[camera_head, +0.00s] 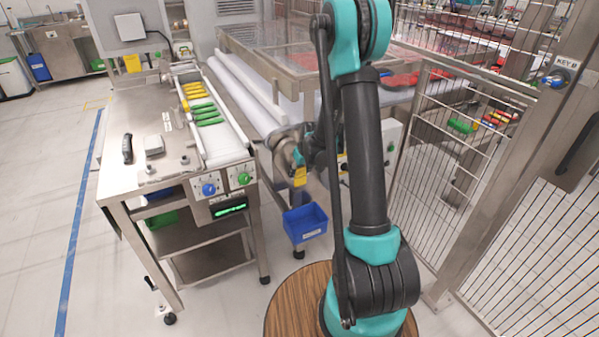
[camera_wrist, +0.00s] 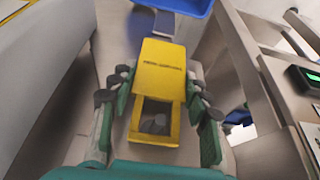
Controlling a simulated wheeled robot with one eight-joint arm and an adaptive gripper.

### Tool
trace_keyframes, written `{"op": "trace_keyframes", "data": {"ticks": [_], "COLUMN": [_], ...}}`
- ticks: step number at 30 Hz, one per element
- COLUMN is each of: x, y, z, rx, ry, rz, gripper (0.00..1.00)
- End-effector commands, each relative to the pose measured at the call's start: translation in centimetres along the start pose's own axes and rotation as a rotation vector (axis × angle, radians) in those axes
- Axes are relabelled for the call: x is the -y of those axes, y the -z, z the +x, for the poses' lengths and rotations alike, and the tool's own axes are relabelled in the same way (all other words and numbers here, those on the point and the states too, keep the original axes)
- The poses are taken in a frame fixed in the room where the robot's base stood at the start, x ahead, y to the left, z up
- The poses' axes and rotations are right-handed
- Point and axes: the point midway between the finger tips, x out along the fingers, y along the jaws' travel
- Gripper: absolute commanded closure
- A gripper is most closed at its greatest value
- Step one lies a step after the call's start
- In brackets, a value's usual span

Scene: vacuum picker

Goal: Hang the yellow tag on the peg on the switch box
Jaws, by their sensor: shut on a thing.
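The yellow tag (camera_wrist: 163,70) is a flat plate with a line of dark print and a rectangular opening at its near end. It lies between the two fingers of my gripper (camera_wrist: 160,92), which is shut on it. A dark round shape shows through the opening; I cannot tell whether it is the peg or whether the tag is around it. In the head view the tag (camera_head: 300,175) hangs below my gripper (camera_head: 304,156), beside the machine's roller end. A pale box with a green button (camera_head: 391,138) is partly behind my arm; I cannot tell whether it is the switch box.
A blue bin (camera_head: 305,222) stands below the tag and also shows at the top of the wrist view (camera_wrist: 185,5). A steel bench (camera_head: 125,98) with a conveyor and control knobs is at left. Wire fencing (camera_head: 455,150) stands at right.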

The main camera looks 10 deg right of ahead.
Motion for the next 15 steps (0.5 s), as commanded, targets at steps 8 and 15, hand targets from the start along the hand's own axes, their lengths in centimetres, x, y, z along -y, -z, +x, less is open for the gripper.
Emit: {"op": "trace_keyframes", "data": {"ticks": [8, 15], "x": [0.01, 0.01], "y": [-0.06, -0.06], "z": [0.15, 0.14], "rx": [0.0, 0.0], "ry": [0.0, 0.0], "rz": [0.0, 0.0], "gripper": [0.32, 0.32]}}
